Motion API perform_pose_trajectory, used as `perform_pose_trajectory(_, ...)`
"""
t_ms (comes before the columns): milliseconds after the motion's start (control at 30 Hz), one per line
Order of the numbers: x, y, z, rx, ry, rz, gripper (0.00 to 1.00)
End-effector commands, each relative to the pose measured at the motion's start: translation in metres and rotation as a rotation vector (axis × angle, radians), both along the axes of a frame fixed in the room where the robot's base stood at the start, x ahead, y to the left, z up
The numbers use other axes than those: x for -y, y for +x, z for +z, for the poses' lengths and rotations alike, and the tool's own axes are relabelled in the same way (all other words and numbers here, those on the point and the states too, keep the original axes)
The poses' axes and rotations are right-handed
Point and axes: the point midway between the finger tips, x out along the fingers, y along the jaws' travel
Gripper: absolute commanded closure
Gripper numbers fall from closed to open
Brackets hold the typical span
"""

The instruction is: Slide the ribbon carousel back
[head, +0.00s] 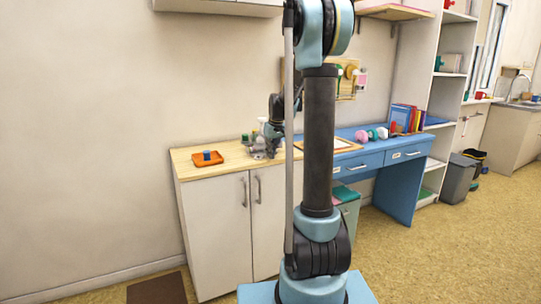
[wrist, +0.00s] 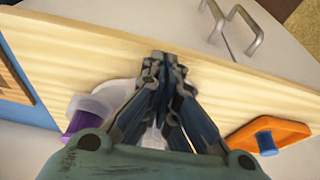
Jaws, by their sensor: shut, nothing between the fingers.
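A white rounded object (wrist: 100,102) with a purple part (wrist: 78,121) stands on the pale wooden cabinet top (wrist: 225,90) in the wrist view. It may be the ribbon carousel; my gripper hides much of it. My gripper (wrist: 165,62) is shut, with its fingers together and nothing held, over the cabinet top and beside or in front of the white object. I cannot tell whether they touch. In the head view my gripper (head: 262,152) is low at the right part of the cabinet top, with a small green item (head: 246,138) close to its left.
An orange tray (head: 205,164) with a blue piece (head: 207,155) sits on the left of the cabinet top. It also shows at the right of the wrist view (wrist: 293,134). A blue desk (head: 365,160) adjoins on the right. Cabinet handles (wrist: 246,30) face the front.

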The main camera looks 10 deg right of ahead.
Motion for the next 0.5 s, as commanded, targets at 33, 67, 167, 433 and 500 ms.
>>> perform_pose_trajectory(33,-0.001,0.002,0.000,0.000,0.000,0.000,1.00)
perform_pose_trajectory(67,-0.001,0.004,0.000,0.000,0.000,0.000,1.00)
perform_pose_trajectory(167,-0.005,0.015,0.000,0.001,0.000,0.001,1.00)
perform_pose_trajectory(433,-0.021,0.062,0.000,0.002,0.000,0.000,1.00)
perform_pose_trajectory(500,-0.026,0.074,0.000,0.002,0.000,0.001,1.00)
